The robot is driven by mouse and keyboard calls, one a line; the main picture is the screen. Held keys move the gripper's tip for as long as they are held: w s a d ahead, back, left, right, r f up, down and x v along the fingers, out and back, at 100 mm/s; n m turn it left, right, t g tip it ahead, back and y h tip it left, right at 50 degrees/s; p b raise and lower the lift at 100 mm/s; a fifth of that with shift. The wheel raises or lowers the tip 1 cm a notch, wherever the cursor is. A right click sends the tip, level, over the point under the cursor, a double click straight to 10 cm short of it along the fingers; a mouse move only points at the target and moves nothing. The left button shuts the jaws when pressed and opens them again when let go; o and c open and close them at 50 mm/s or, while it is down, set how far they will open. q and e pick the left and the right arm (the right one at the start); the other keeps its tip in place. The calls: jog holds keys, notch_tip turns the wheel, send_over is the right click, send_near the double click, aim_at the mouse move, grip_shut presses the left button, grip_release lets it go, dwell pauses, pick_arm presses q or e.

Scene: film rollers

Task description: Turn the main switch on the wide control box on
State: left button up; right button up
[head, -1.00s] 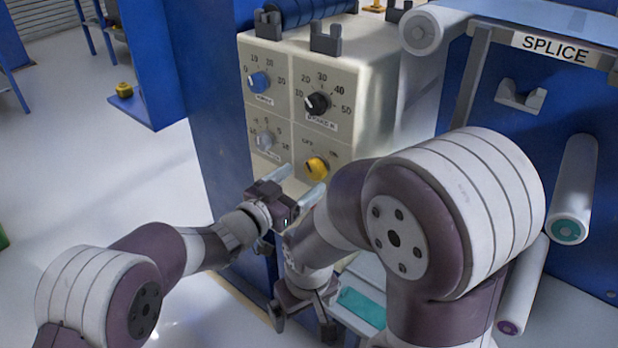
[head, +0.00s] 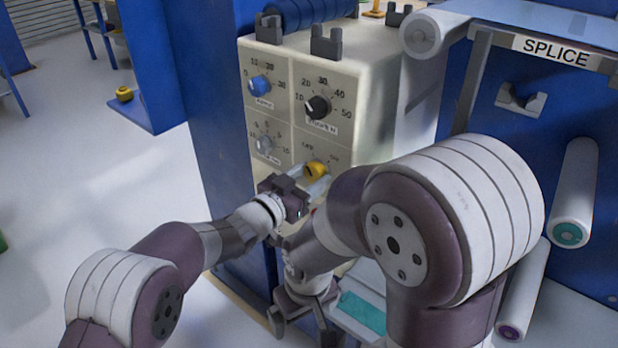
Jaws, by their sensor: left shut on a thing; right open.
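The wide control box (head: 375,95) is cream-coloured and carries several knobs on its front. The yellow main switch (head: 315,169) is at the lower right of the panel, with small OFF and ON style marks above it that are hard to read. My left gripper (head: 312,178) reaches up to the panel and is shut on the yellow switch, one finger on each side. My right gripper (head: 303,318) is low, below the box, open and empty, partly hidden by my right arm.
A splice table (head: 555,50) and white rollers (head: 574,195) stand to the right.

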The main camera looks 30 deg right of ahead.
pick_arm(q)
jog(key=m+b, duration=0.3)
jog(key=m, duration=0.1)
jog(key=shift+f, duration=0.25)
jog(key=m+b, duration=0.2)
jog(key=m, duration=0.1)
jog(key=shift+m+b, duration=0.3)
jog(key=shift+b, duration=0.1)
jog(key=m+b, duration=0.3)
jog(key=m, duration=0.1)
jog(key=shift+r+m+b, duration=0.1)
jog(key=shift+m+b, duration=0.7)
jog(key=shift+m, duration=0.2)
jog(key=o, duration=1.1)
jog(key=shift+r, duration=0.1)
jog(key=shift+c, duration=0.2)
